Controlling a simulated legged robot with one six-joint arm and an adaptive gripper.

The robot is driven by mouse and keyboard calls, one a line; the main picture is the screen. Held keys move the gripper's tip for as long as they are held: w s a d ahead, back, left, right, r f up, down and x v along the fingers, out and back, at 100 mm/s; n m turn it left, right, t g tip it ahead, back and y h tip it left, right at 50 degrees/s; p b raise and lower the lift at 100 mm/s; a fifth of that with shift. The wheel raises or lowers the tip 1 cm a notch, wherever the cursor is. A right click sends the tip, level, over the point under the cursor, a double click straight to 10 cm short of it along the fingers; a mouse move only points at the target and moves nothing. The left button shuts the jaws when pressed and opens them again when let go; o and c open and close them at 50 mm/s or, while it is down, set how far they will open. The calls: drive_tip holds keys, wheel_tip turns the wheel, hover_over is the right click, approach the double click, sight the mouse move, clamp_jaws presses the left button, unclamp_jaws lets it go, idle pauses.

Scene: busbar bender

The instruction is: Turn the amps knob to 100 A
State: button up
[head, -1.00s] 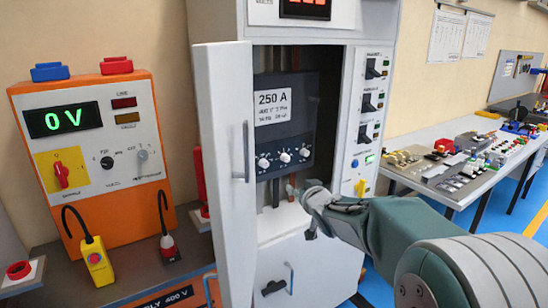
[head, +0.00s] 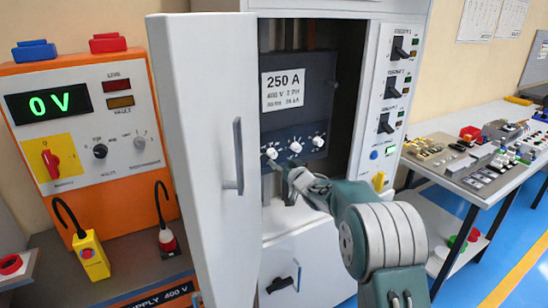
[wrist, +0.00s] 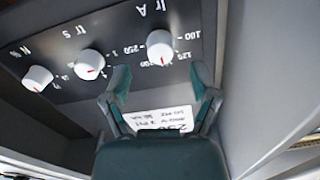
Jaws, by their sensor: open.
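The amps knob is the white knob labelled Ir A (wrist: 160,46), at the right of the row in the upside-down wrist view. In the head view it is the leftmost white knob (head: 271,153) on the dark 250 A breaker (head: 305,110) inside the open cabinet. In the wrist view, its red mark points down, away from the printed 100 (wrist: 187,37) and past the 125. My gripper (wrist: 160,72) is open and empty, its fingers to either side below the knob and apart from it. In the head view my gripper (head: 287,172) is just below the knob row.
The cabinet door (head: 200,150) stands open at left. A switch panel (head: 385,95) flanks the opening at right. An orange supply unit (head: 80,130) and a parts bench (head: 470,165) stand further out.

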sight(274, 157)
drive_tip(key=shift+x, duration=2.3)
drive_tip(key=shift+c, duration=0.3)
clamp_jaws()
